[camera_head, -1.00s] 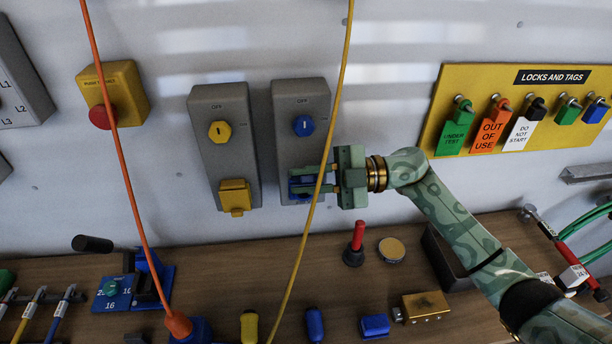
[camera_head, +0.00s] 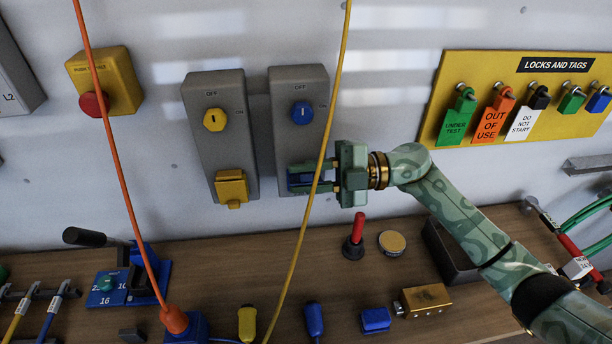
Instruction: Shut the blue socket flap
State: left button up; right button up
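The blue socket flap (camera_head: 296,180) is low on the right-hand grey switch box (camera_head: 289,126), below a blue rotary knob (camera_head: 302,112). My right gripper (camera_head: 297,178) is at the flap, coming in from the right. Its two fingers are apart, one above the other, with blue showing between them. The fingers hide much of the flap, so its exact angle and any contact are unclear. My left gripper is out of view.
A yellow cable (camera_head: 325,160) hangs in front of my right gripper. The left grey box (camera_head: 220,138) has a yellow knob and yellow socket flap (camera_head: 231,186). A red-handled tool (camera_head: 357,230) stands on the wooden bench below. An orange cable (camera_head: 115,150) hangs at left.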

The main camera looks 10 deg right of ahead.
jog(key=shift+o, duration=0.8)
jog(key=shift+d, duration=0.1)
jog(key=shift+d+f, duration=0.1)
jog(key=shift+d, duration=0.15)
jog(key=d+b, duration=0.3)
jog(key=d, duration=1.2)
jog(key=shift+d, duration=0.35)
